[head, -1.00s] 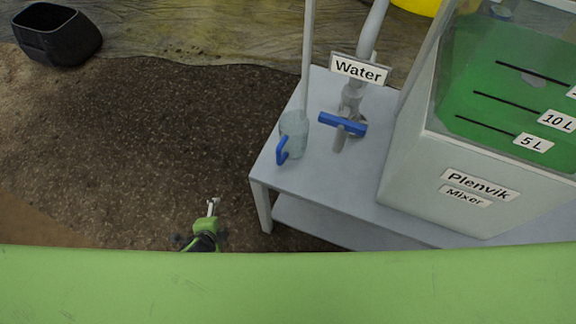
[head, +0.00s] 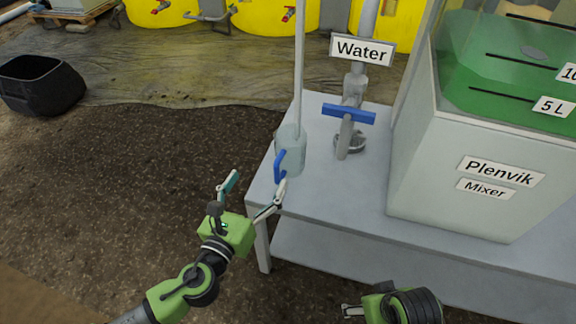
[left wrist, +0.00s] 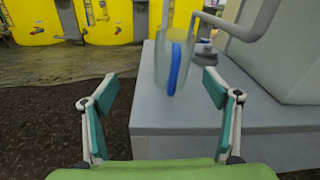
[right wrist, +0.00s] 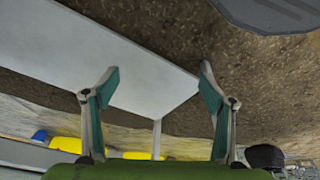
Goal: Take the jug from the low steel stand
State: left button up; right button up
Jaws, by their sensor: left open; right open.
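The jug (head: 293,155) is clear with a blue handle and stands upright near the left end of the low grey steel stand (head: 330,192). The handle faces my left gripper (head: 256,184). That gripper is open and empty, just left of and in front of the jug. In the left wrist view the jug (left wrist: 163,68) appears ahead, between the spread fingers (left wrist: 160,88), apart from them. My right gripper (head: 352,311) is low in front of the stand. It is open and empty in the right wrist view (right wrist: 158,80), with the stand's grey surface (right wrist: 130,65) beyond.
A Water tap (head: 350,115) with a blue lever stands right of the jug. A thin grey pole (head: 299,60) rises at the jug; I cannot tell if inside or behind. The Plenvik Mixer tank (head: 470,180) fills the right. A black tub (head: 42,88) stands far left.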

aim_at(279, 155)
pick_arm(q)
jog(key=w+d, duration=0.1)
jog(key=w, duration=0.1)
jog(key=w+d+r+m, duration=0.1)
jog(key=w+d, duration=0.1)
jog(key=w+d+m+h, duration=0.1)
jog(key=w, duration=0.1)
jog(key=shift+w+d+r, duration=0.1)
jog(key=shift+d+r, duration=0.25)
jog(key=shift+d, duration=0.05)
jog(key=shift+w+d, duration=0.2)
jog(key=shift+w, duration=0.25)
jog(key=b+x, duration=0.1)
jog(key=x, duration=0.4)
jog(key=shift+s+d+f, duration=0.1)
jog(key=shift+d, duration=0.05)
jog(key=c, duration=1.6)
pick_arm(e)
jog(key=v, duration=0.5)
jog(key=shift+d+r, duration=0.1)
jog(key=shift+r, duration=0.05)
pick_arm(q)
jog(key=shift+o, duration=0.2)
